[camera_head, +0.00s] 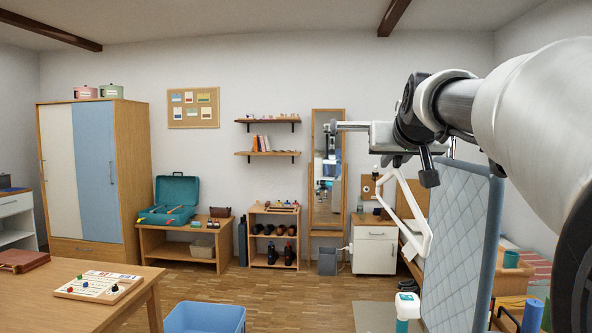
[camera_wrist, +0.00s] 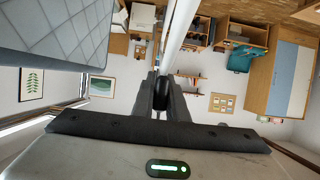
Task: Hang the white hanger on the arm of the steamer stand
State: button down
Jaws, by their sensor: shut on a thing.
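The white hanger (camera_head: 417,232) hangs tilted below my gripper (camera_head: 397,160) in the head view. In the wrist view my gripper (camera_wrist: 162,92) is shut on the hanger, whose white bar (camera_wrist: 180,35) runs up from the fingers; its hook is hard to make out. The steamer stand's pale blue quilted board (camera_head: 462,240) stands upright just right of the hanger. It also shows at the upper left of the wrist view (camera_wrist: 60,30). A white and teal steamer part (camera_head: 407,307) is low beside the board. I cannot clearly make out the stand's arm.
A table (camera_head: 70,300) with a game board is at lower left, next to a blue bin (camera_head: 205,318). A white cabinet (camera_head: 374,250) and a tall mirror (camera_head: 327,210) stand behind. Open wooden floor (camera_head: 290,287) lies in the middle.

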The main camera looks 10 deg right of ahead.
jog(key=shift+w+d+p, duration=0.3)
jog(key=shift+w+p, duration=0.2)
jog(key=shift+w, duration=0.5)
jog(key=shift+w+d+p, duration=0.3)
jog(key=shift+w+p, duration=0.2)
jog(key=shift+w, duration=0.55)
jog(key=shift+w+d+p, duration=0.3)
jog(key=shift+w+p, duration=0.2)
jog(key=shift+w, duration=0.5)
jog(key=shift+f+b, duration=1.2)
jog(key=shift+f, duration=0.15)
jog(key=c, duration=1.7)
grip_release()
jog(key=shift+o, duration=0.2)
